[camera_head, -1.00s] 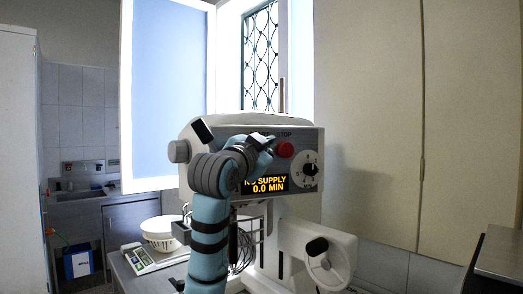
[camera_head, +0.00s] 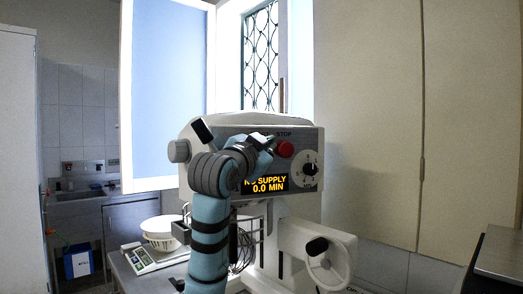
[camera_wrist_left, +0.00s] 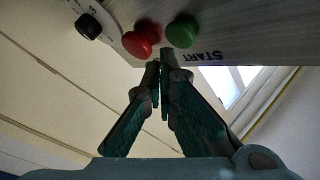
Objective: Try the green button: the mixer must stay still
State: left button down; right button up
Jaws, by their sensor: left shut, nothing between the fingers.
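The white mixer (camera_head: 225,125) stands in the middle of the head view. Its display (camera_head: 266,184) reads "NO SUPPLY" and "0.0 MIN", the first word partly covered by my arm. My left gripper (camera_head: 270,143) is shut and empty at the control panel, left of the red stop button (camera_head: 285,149). The green button (camera_wrist_left: 182,32) shows in the left wrist view beside the red button, by the "START" label. In that view my shut fingertips (camera_wrist_left: 161,62) are close to the green button; I cannot tell if they touch. My arm hides the green button in the head view.
A dial (camera_head: 309,169) sits right of the red button, and a handwheel (camera_head: 328,262) is lower right. A scale (camera_head: 140,259) with a white bowl (camera_head: 162,228) stands left of the mixer. A grey surface edge (camera_head: 500,252) is at far right.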

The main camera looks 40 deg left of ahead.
pick_arm(q)
jog(key=shift+w+a, duration=0.15)
jog(key=shift+a, duration=0.25)
jog(key=shift+w+a+p, duration=0.15)
jog(key=shift+a+p, duration=0.25)
dwell(0.8)
jog(key=shift+d, duration=0.1)
jog(key=shift+s+d, duration=0.3)
jog(key=shift+d, duration=0.4)
jog(key=d, duration=0.1)
jog(key=s+d+p, duration=0.1)
jog(key=d, duration=0.1)
jog(key=s+d, duration=0.1)
jog(key=shift+d, duration=0.3)
jog(key=shift+f, duration=0.1)
dwell(0.9)
